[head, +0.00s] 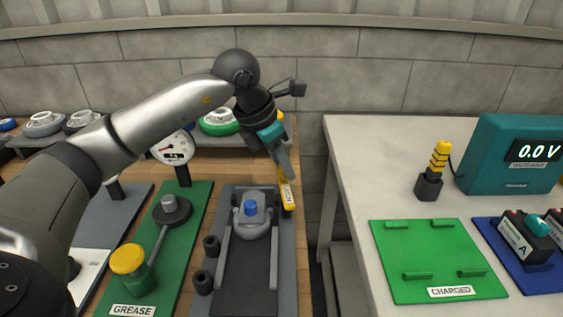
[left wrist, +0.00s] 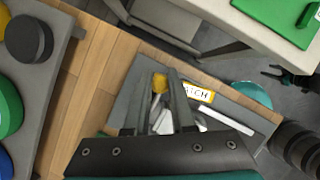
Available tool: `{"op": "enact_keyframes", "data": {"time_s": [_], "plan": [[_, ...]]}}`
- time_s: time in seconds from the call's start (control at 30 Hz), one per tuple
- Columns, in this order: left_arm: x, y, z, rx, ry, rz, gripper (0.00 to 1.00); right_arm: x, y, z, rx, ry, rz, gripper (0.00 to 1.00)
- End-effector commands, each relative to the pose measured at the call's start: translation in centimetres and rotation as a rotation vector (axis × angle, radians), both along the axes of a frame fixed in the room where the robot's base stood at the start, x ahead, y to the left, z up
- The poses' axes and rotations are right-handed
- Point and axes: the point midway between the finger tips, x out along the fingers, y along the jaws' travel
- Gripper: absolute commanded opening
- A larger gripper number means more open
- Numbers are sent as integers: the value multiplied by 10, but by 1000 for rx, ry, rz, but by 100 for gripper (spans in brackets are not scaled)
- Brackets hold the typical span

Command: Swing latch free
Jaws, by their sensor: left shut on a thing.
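The latch is a lever on the grey board (head: 290,272), with a yellow label (head: 287,195) at the board's back right corner. In the left wrist view its yellow knob (left wrist: 159,82) sits between my fingers, beside the label (left wrist: 198,92). My left gripper (head: 286,172) reaches down from above and is shut on the latch. The gripper fingers hide much of the lever in the head view. A grey carriage with a blue cap (head: 250,207) sits between two rails on the same board. My right gripper does not show.
Left of the board is a green grease board (head: 185,232) with a yellow-capped pump (head: 128,259). A gap separates the bench from the white table (head: 345,160). That table holds a green charged mat (head: 432,262), a black-and-yellow tool (head: 438,165) and a teal voltmeter (head: 490,150).

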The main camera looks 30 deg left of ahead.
Motion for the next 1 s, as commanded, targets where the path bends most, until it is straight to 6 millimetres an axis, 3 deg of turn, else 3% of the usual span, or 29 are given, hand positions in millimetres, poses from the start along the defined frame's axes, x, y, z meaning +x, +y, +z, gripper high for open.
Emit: {"op": "enact_keyframes", "data": {"time_s": [0.2, 0.23, 0.5, 0.87, 1.0], "plan": [[1, 0, 1, -1, -4, -1, 0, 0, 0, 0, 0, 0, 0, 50], [1, -1, 1, -1, -4, -1, 24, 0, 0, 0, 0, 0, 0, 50], [0, -1, 0, -1, -3, -1, 53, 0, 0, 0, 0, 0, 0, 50], [-1, 0, 6, -1, -3, 0, 53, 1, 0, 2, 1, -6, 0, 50], [-6, 3, 19, 0, -5, 0, 53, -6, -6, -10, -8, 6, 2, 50]]}}
